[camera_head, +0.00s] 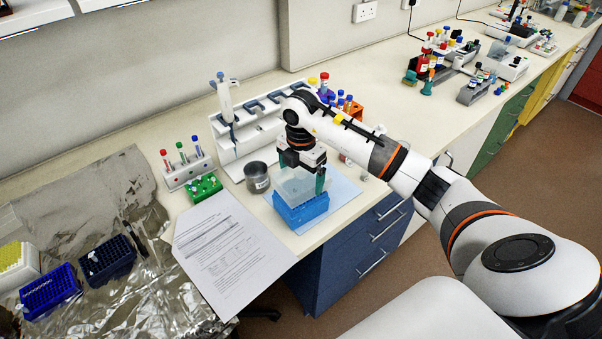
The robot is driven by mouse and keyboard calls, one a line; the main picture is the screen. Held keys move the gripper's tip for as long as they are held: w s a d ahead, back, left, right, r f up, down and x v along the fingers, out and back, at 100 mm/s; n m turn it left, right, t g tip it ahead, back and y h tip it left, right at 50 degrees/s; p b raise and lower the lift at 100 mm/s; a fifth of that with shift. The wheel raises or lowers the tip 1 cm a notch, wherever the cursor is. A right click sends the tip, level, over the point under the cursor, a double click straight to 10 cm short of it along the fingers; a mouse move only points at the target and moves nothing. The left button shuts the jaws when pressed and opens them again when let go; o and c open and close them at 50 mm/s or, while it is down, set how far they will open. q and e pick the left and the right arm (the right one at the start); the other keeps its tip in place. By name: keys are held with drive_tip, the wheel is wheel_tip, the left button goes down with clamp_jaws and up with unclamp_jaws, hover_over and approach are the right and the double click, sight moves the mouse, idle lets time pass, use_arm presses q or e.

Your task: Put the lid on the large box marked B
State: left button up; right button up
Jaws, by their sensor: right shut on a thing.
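A bright blue box (302,212) stands on a pale blue mat (343,191) near the front edge of the bench. A translucent whitish lid (292,184) is directly above it, at the box's top; I cannot tell whether it is seated or slightly raised. My right gripper (303,178) points down over the box, with its green-tipped fingers shut on the lid at opposite sides. No B marking is readable on the box. My left gripper is not in view.
A grey metal cup (257,177) stands close left of the box, with a white pipette stand (240,140) behind. A paper sheet (228,250) lies left. Dark blue racks (48,291) sit on crumpled foil (125,285). A green rack (203,188) and tube rack (188,168) stand at the back left.

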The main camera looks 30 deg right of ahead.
sight(301, 172)
drive_tip(key=shift+f, duration=0.1)
drive_tip(key=shift+f, duration=0.25)
drive_tip(key=shift+f+b, duration=0.55)
drive_tip(key=shift+f, duration=0.05)
drive_tip(key=shift+f, duration=0.15)
idle(0.3)
drive_tip(key=shift+f+b, duration=0.3)
idle(0.5)
drive_tip(key=o, duration=0.7)
wheel_tip(301, 172, up, 11)
drive_tip(key=shift+f+b, duration=0.2)
drive_tip(key=shift+b, duration=0.75)
drive_tip(key=shift+r, duration=0.7)
